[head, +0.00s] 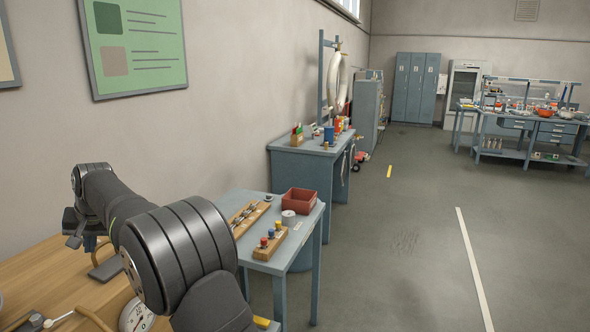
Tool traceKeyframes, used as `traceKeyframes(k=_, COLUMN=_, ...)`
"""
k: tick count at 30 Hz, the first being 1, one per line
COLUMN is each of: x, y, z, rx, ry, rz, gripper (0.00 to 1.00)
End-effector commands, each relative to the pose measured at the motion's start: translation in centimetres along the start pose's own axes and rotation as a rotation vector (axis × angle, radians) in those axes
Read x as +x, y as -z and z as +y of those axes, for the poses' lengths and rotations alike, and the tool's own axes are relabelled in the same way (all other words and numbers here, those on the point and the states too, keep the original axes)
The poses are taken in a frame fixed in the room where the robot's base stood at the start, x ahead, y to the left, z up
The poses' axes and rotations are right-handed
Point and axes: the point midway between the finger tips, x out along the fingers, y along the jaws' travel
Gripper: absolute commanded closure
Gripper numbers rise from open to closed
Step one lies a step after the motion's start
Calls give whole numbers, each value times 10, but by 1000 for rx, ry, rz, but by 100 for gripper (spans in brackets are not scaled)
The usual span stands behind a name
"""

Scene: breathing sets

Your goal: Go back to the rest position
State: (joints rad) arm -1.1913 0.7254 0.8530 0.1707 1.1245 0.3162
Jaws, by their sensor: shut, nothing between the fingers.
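My arm reaches from the bottom of the head view toward the left wall. My gripper (75,240) is at the far left, beyond the large dark joint, and points down above the wooden bench (48,272). It is small and partly hidden by my own wrist. It is shut, and I see nothing held in it. A round white-faced gauge (136,316) lies on the bench at the bottom, partly hidden by my arm. Several tools lie at the bench's lower left corner.
A grey-blue side table (245,205) stands right of my arm, with a red bin (299,201) and a wooden block of coloured knobs (269,243). A blue cabinet (300,165) stands behind it. The wall with a green board (135,45) is close on the left. The floor at right is clear.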

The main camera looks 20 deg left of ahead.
Motion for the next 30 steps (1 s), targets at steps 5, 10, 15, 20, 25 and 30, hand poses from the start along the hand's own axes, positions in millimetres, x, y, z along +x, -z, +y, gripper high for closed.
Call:
traceKeyframes(k=5, x=7, y=1, z=-7, rx=-73, ry=-43, rz=-12, gripper=100)
traceKeyframes(k=10, x=8, y=1, z=-8, rx=-92, ry=-55, rz=-16, gripper=100)
traceKeyframes(k=15, x=8, y=1, z=-8, rx=-92, ry=-55, rz=-16, gripper=100)
traceKeyframes(k=20, x=8, y=1, z=-8, rx=-91, ry=-54, rz=-16, gripper=72)
traceKeyframes(k=25, x=7, y=1, z=-8, rx=-88, ry=-54, rz=-15, gripper=39)
traceKeyframes(k=30, x=-24, y=7, z=19, rx=52, ry=-76, rz=11, gripper=6)
